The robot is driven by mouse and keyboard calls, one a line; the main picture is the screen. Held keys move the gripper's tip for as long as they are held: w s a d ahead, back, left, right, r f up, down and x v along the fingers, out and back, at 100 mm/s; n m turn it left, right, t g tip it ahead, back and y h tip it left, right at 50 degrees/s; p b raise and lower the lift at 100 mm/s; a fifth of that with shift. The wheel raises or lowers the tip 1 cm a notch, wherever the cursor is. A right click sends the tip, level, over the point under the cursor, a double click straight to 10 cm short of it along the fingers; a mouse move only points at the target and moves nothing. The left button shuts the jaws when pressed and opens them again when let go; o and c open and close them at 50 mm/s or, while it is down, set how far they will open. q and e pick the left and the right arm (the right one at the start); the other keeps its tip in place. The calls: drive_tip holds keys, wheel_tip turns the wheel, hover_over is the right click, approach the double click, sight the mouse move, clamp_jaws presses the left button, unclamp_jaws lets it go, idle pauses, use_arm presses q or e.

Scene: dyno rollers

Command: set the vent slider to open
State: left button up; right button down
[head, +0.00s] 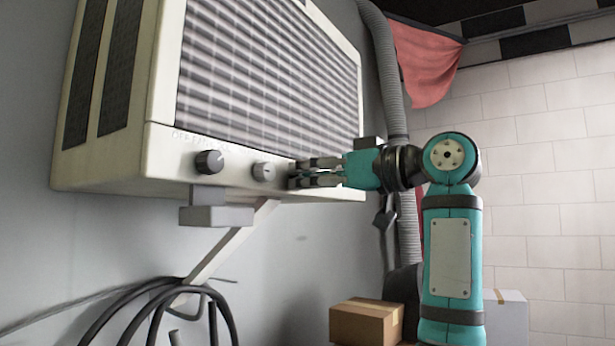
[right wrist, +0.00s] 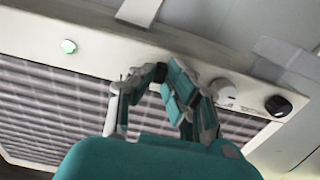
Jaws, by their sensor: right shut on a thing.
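The cream heater unit (head: 165,168) hangs on the wall, with a control strip below its grille. My right gripper (head: 312,173) reaches in from the right to this strip. Its fingers are closed around a small dark piece, which looks like the vent slider's knob (head: 294,178). In the right wrist view the dark knob (right wrist: 159,69) shows between the fingertips of the right gripper (right wrist: 157,78). The fingers hide most of the slider and its markings, so its setting cannot be read. My left gripper is in neither view.
A dark round knob (head: 209,161) and a light grey knob (head: 263,172) sit left of the gripper. A bracket, black cables and a cardboard box (head: 366,321) are below.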

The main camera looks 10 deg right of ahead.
drive_tip(key=w+d, duration=0.1)
drive_tip(key=d, duration=0.1)
drive_tip(key=w+d, duration=0.1)
drive_tip(key=w, duration=0.1)
drive_tip(key=shift+w+d+r, duration=0.2)
drive_tip(key=shift+w+d, duration=0.05)
drive_tip(key=shift+d, duration=0.1)
drive_tip(key=c, duration=1.6)
unclamp_jaws()
drive_tip(key=shift+w, duration=0.1)
drive_tip(key=shift+o, duration=1.2)
drive_tip(key=shift+w+d+f, duration=0.15)
drive_tip(key=v, duration=1.2)
